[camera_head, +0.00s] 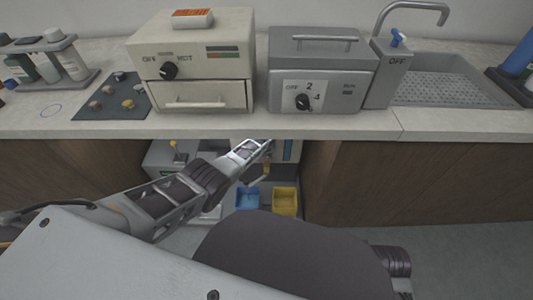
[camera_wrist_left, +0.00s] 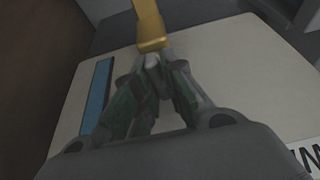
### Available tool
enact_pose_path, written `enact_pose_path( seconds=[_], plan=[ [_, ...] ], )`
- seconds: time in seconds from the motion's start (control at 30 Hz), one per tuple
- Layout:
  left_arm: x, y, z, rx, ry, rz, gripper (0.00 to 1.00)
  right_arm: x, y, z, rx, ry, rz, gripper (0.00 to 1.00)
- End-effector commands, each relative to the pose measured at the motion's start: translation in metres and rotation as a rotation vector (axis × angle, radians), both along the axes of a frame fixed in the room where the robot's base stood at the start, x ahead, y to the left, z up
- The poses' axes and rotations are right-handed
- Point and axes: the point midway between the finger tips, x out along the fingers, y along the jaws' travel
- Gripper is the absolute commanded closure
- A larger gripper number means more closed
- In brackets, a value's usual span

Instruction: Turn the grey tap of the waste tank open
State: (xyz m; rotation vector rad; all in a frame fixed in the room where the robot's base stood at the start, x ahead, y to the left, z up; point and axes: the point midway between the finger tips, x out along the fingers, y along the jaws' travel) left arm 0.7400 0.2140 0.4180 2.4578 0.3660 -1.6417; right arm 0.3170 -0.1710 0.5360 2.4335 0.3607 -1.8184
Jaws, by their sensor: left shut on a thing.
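The waste tank (camera_wrist_left: 75,125) shows in the left wrist view as a pale front with a blue strip (camera_wrist_left: 98,92). A yellow-gold spout or fitting (camera_wrist_left: 150,25) stands out from it. My left gripper (camera_wrist_left: 155,64) is shut at the base of this fitting, on a small light grey piece that looks like the grey tap (camera_wrist_left: 152,60). The fingers hide most of it, so its angle cannot be told. In the head view my left gripper (camera_head: 262,150) reaches under the counter, by the yellow fitting (camera_head: 265,172). My right gripper is not in view.
The worktop edge (camera_head: 210,131) runs just above my left arm. A blue bin (camera_head: 247,198) and a yellow bin (camera_head: 285,201) stand below the gripper. Wooden cabinet fronts (camera_head: 420,180) flank the opening. A yellow-handled lever (camera_head: 174,147) stands left inside it.

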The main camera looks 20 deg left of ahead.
Motion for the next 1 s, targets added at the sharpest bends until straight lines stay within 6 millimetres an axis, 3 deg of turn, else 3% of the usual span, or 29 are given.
enact_pose_path(
  seconds=[0.2,0.23,0.37,1.0],
  plan=[
    [-0.0008,0.0000,-0.0009,-0.001,0.002,0.000,1.00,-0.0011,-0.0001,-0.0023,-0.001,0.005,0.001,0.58],
    [-0.0008,0.0000,-0.0009,-0.001,0.002,0.000,0.84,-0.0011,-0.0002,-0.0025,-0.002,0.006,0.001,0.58],
    [-0.0006,-0.0001,-0.0006,-0.001,0.002,0.000,0.68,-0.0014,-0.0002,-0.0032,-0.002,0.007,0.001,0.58],
    [-0.0008,-0.0004,0.0032,0.000,0.001,0.000,0.68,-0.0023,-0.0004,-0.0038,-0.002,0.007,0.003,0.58]
  ],
)
